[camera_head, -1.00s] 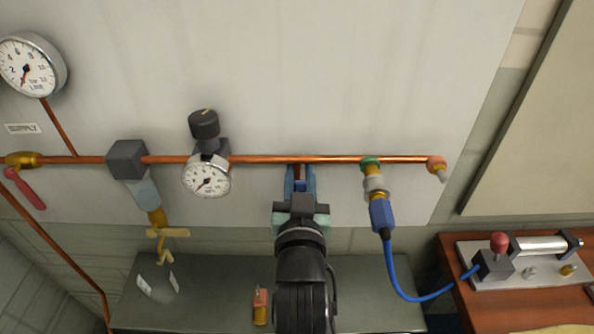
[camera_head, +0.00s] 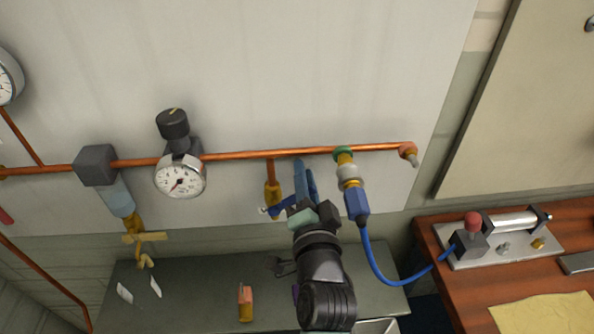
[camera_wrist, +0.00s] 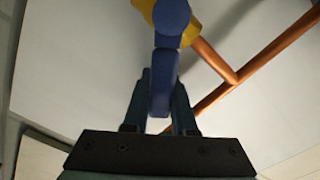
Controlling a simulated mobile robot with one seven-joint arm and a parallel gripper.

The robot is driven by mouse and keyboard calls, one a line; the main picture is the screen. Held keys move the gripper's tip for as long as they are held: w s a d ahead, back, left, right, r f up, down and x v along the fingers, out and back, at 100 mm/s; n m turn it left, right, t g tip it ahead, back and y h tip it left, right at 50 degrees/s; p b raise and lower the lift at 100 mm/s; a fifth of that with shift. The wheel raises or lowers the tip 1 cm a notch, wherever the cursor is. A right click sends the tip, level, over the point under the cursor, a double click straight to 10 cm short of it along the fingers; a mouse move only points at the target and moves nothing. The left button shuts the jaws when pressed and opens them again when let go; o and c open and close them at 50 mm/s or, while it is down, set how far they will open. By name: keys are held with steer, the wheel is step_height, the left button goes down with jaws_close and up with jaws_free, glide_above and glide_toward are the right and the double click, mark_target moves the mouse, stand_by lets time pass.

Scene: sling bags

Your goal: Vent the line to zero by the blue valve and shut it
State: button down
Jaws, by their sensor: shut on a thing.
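The blue valve's brass body (camera_head: 272,194) hangs below the copper line on a short pipe. My gripper (camera_head: 292,198) stands to the right of this body, tilted. In the wrist view its two dark fingers are shut on the blue handle (camera_wrist: 161,85), one on each side. The yellow valve body (camera_wrist: 187,32) shows behind the handle's far end. The round white line gauge (camera_head: 181,177) has its needle pointing to the lower left, near the low end. Its numbers are too small to read exactly.
A black-knobbed regulator (camera_head: 173,125) sits above the gauge. The blue hose coupling (camera_head: 356,203) hangs close to my gripper's right, its hose (camera_head: 385,280) running to a cylinder fixture (camera_head: 500,242) on the wooden bench. A grey bench top (camera_head: 200,285) lies below.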

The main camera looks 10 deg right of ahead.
steer(key=f+m, duration=0.1)
steer(key=m, duration=0.1)
steer(key=d+f+m, duration=0.1)
steer(key=m, duration=0.1)
steer(key=shift+f, duration=0.3)
steer(key=shift+d+f+m, duration=0.1)
steer(key=shift+f+m, duration=0.3)
steer(key=shift+m, duration=0.35)
steer(key=shift+f+m, duration=0.35)
steer(key=shift+m, duration=0.4)
steer(key=shift+f, duration=0.1)
steer(key=c, duration=0.7)
jaws_free()
steer(key=b, duration=0.3)
glide_toward(311, 194)
steer(key=shift+w+d+f, duration=0.1)
steer(key=shift+w+f, duration=0.05)
steer(key=shift+f, duration=0.55)
steer(key=shift+w+d+f, duration=0.1)
steer(key=shift+w+f, duration=0.05)
steer(key=shift+f, duration=0.6)
steer(key=shift+w+d+f, duration=0.1)
steer(key=shift+w+f, duration=0.05)
steer(key=shift+f, duration=0.55)
